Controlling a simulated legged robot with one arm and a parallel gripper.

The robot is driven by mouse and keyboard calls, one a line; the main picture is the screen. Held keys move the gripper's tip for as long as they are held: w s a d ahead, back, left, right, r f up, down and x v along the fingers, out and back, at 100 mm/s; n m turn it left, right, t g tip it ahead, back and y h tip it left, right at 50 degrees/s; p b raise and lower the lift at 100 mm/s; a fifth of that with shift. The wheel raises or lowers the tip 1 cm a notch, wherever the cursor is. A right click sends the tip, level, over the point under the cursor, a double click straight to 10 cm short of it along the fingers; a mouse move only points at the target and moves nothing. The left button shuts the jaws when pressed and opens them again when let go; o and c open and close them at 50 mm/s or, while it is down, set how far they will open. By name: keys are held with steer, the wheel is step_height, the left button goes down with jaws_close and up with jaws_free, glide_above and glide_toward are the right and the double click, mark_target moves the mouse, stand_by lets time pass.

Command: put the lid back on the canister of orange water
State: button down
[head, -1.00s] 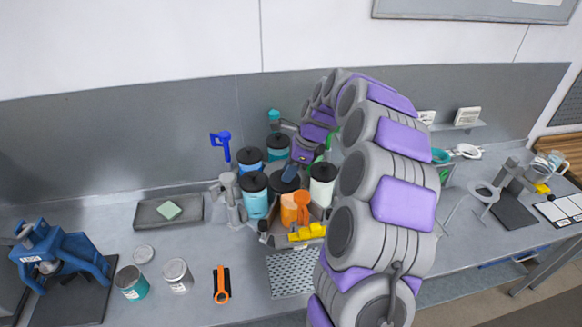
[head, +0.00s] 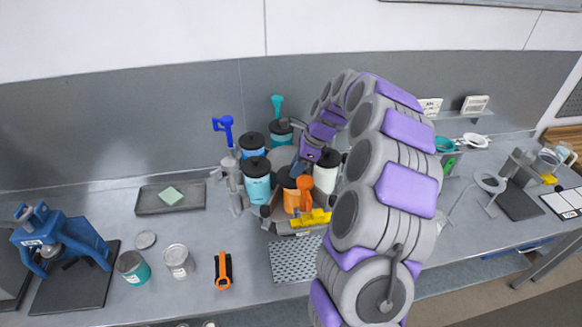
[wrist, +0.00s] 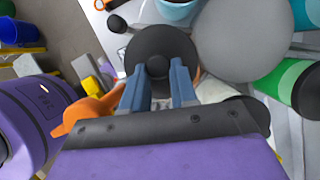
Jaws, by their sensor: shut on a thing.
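The canister of orange water (head: 290,200) stands at the front of a ring of canisters in the head view, partly hidden by an orange handle. My gripper (head: 298,168) is over it. In the wrist view, my gripper's blue-grey fingers (wrist: 160,88) are shut on the knob of a round black lid (wrist: 158,48). The lid is at the orange canister's top. A thin strip of orange shows beside the lid's right edge in the wrist view. Whether the lid is seated or just above the rim, I cannot tell.
Blue canisters with black lids (head: 257,180) stand to the left and a white canister (head: 326,171) to the right. An orange handle (head: 305,184) and a yellow part (head: 310,217) stand in front. A tray (head: 150,203) and open cans (head: 178,261) are on the left bench.

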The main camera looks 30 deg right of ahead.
steer(key=d, duration=0.4)
steer(key=shift+d+f, duration=0.1)
steer(key=shift+f, duration=0.1)
steer(key=shift+a+r+p, duration=0.2)
steer(key=shift+a+p, duration=0.1)
steer(key=shift+a, duration=1.15)
steer(key=shift+a+r+p, duration=0.15)
steer(key=shift+a+p, duration=0.1)
steer(key=shift+a, duration=1.2)
steer(key=shift+d+f, duration=0.15)
steer(key=shift+d, duration=1.4)
steer(key=shift+s+a, duration=0.1)
steer(key=shift+a, duration=1.8)
steer(key=shift+d, duration=1.85)
steer(key=shift+a+p, duration=0.3)
steer(key=shift+a, duration=0.85)
steer(key=shift+d+f, duration=0.15)
steer(key=shift+d, duration=1.05)
steer(key=shift+d+f, duration=0.1)
steer(key=shift+d, duration=1.1)
steer(key=shift+a, duration=0.75)
steer(key=shift+d, duration=0.1)
